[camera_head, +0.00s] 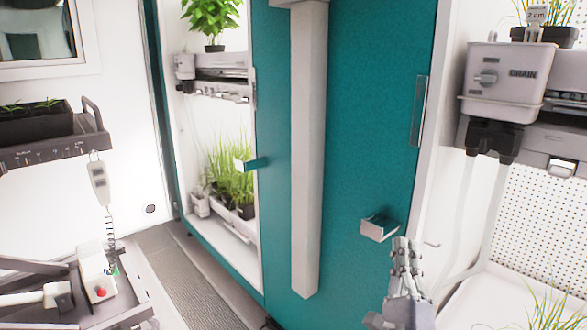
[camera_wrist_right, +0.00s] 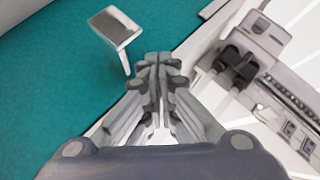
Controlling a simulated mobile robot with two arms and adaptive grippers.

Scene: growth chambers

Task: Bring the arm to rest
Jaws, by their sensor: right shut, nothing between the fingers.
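My right gripper (camera_head: 405,262) is at the lower right of the head view, beside the edge of a teal door. It also shows in the right wrist view (camera_wrist_right: 158,62), with its fingers together and nothing between them. A metal door handle (camera_head: 379,224) is just up and left of the fingertips. In the right wrist view the handle (camera_wrist_right: 115,27) is apart from the fingers. My left gripper does not show.
The teal door (camera_head: 345,140) stands in the middle. A drain box (camera_head: 503,82) with dark connectors (camera_head: 495,141) is at the right. Plants (camera_head: 230,170) stand in the left chamber. A tray (camera_head: 55,150) and a control box with a red button (camera_head: 98,281) are at the left.

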